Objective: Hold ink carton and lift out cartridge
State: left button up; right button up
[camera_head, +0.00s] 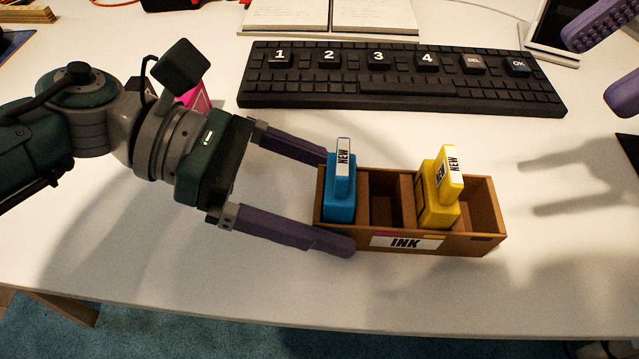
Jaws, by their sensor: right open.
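The brown ink carton (472,242), labelled INK, stands on the white table with several compartments. A blue cartridge (341,205) stands upright in its left end compartment. A yellow cartridge (437,208) with NEW labels stands in a compartment right of the middle, leaning slightly. The compartments beside the yellow one look empty. My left gripper (339,202) has one finger along the far wall and one along the near wall at the carton's left end, and appears shut on it. My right gripper (590,66) is open and empty at the upper right, apart from the carton.
A black keyboard (400,91) with large number keys lies behind the carton. A magenta object (197,98) is partly hidden behind my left gripper. An open notebook (330,17) and a white-framed device (556,30) are at the back.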

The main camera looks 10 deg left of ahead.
pick_arm(q)
jog(key=c, duration=1.1)
dwell(0.6)
pick_arm(e)
jog(key=shift+a, duration=0.1)
jog(key=shift+c, duration=0.7)
jog(key=shift+a+f+n, duration=0.1)
jog(key=shift+a+n, duration=0.1)
jog(key=shift+n, duration=0.2)
jog(key=shift+c, duration=0.7)
jog(key=n+h, duration=0.5)
jog(key=n, duration=1)
send_over(453, 162)
jog(key=shift+f, duration=0.8)
jog(key=shift+f+n+h, duration=0.1)
jog(key=shift+n+h, duration=0.3)
jog(key=shift+n, duration=0.5)
pick_arm(q)
jog(key=shift+f, duration=0.1)
pick_arm(e)
notch_tip(453, 162, down, 10)
jog(key=shift+r, duration=0.1)
